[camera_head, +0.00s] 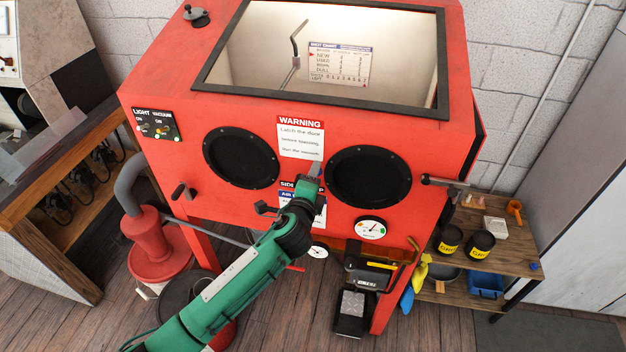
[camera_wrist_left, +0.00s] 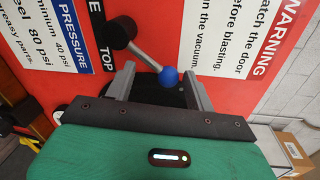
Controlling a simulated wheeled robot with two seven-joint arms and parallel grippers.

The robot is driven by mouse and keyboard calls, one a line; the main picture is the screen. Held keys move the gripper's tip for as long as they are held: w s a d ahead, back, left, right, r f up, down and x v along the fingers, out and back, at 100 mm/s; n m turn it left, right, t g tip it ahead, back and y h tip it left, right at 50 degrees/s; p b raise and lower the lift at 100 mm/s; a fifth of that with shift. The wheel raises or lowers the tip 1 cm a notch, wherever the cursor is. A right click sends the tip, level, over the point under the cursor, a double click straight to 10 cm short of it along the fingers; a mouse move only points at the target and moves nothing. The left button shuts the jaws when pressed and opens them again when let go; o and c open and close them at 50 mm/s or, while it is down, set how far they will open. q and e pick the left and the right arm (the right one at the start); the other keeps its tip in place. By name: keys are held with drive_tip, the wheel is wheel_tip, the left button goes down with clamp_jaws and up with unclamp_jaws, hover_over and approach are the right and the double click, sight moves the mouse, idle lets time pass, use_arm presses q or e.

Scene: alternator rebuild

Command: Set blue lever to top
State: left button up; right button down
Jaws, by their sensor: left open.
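The blue lever shows in the left wrist view as a round blue knob (camera_wrist_left: 168,77) on a grey rod. The rod runs from a black hub on the red cabinet front, near a black label reading "TOP" (camera_wrist_left: 108,58). My left gripper (camera_wrist_left: 160,72) is open, with its two grey fingers on either side of the knob; I cannot tell whether either touches it. In the head view my green left arm reaches up to the cabinet's middle, with the gripper (camera_head: 308,182) just below the warning sign. There the arm and gripper hide the lever. My right gripper is not in view.
The red blasting cabinet (camera_head: 210,112) has two black glove ports beside my gripper (camera_head: 240,158) and a pressure gauge (camera_head: 371,228). A warning sign (camera_head: 301,142) sits above. A wooden shelf (camera_head: 515,235) with black tins stands right, a red dust collector (camera_head: 155,245) left.

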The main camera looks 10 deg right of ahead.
use_arm(q)
drive_tip(key=b+v, duration=0.4)
drive_tip(key=v, duration=1)
drive_tip(key=shift+w, duration=0.1)
